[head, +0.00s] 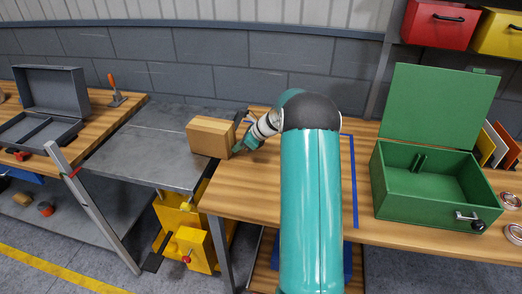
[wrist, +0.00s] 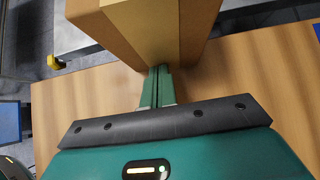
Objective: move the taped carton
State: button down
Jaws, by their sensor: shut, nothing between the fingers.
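The taped carton (head: 207,138) is a brown box with a paler tape strip. In the head view it stands where the wooden bench's left edge meets the grey metal table, and I cannot tell how much rests on each. My gripper (head: 240,147) is just right of the carton, low over the wood. In the wrist view the carton (wrist: 197,22) fills the top middle, its tape band facing me. My gripper's fingers (wrist: 158,72) are shut together with nothing between them, their tips at the carton's lower edge. I cannot tell whether they touch it.
The grey metal table (head: 130,158) left of the wooden bench (head: 240,198) has a clear top. A green open-lidded box (head: 408,202) stands right of blue tape lines (head: 353,185). A grey open case (head: 45,125) lies far left. Yellow equipment (head: 190,245) is below.

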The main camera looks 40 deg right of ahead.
jog(key=w+a, duration=0.4)
jog(key=w, duration=0.1)
jog(key=w+a, duration=0.5)
jog(key=w, duration=0.1)
jog(key=w+a, duration=0.4)
jog(key=w, duration=0.1)
jog(key=shift+w+a, duration=0.25)
jog(key=shift+w, duration=0.15)
